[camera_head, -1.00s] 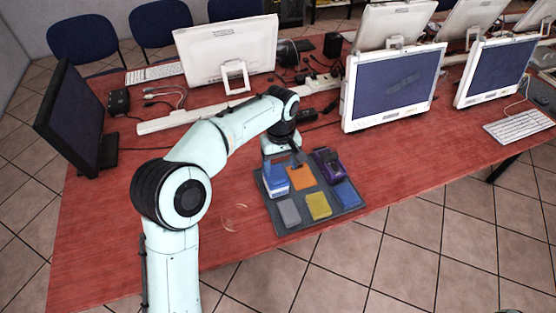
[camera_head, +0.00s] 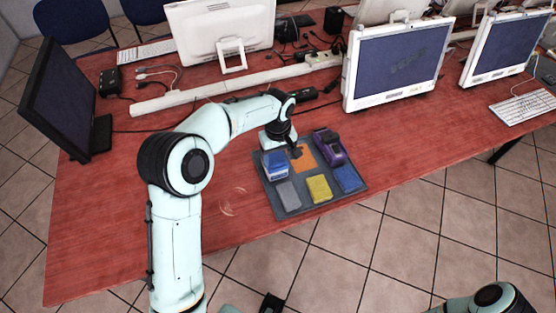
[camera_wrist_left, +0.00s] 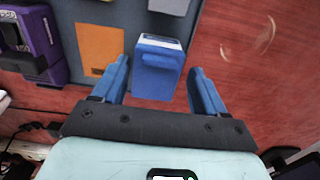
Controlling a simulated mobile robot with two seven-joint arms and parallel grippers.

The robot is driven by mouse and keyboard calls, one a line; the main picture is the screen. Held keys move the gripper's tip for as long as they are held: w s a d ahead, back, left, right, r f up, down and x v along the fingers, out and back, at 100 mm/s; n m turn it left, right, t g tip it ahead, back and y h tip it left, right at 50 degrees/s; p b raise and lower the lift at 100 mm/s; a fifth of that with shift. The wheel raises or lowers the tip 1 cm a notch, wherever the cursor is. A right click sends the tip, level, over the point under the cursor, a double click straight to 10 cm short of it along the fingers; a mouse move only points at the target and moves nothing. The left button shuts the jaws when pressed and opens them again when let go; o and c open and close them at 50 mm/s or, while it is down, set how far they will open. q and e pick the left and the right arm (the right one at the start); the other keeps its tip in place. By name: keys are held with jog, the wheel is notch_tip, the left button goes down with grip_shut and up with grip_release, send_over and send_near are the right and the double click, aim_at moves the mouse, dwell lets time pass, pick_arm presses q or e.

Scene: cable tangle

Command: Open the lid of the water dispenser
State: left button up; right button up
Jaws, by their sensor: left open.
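The water dispenser, a small blue-and-white box (camera_head: 275,167), stands at the back left of a grey tray (camera_head: 265,194). In the left wrist view its blue top (camera_wrist_left: 158,70) lies between my two blue fingers. My left gripper (camera_wrist_left: 160,68) is open, with a gap on both sides of the blue part. In the head view my left gripper (camera_head: 291,152) is just behind and right of the dispenser, and its fingers are partly hidden. I cannot make out a lid seam. My right gripper does not show; only part of that arm is at the bottom right.
On the tray are an orange pad (camera_head: 306,157), a purple device (camera_head: 330,147), a grey pad (camera_head: 289,193), a yellow pad (camera_head: 319,187) and a blue pad (camera_head: 348,178). Monitors and cables fill the back of the red table (camera_head: 120,220). Its front left is clear.

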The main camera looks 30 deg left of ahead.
pick_arm(q)
jog(key=shift+f, duration=1.1)
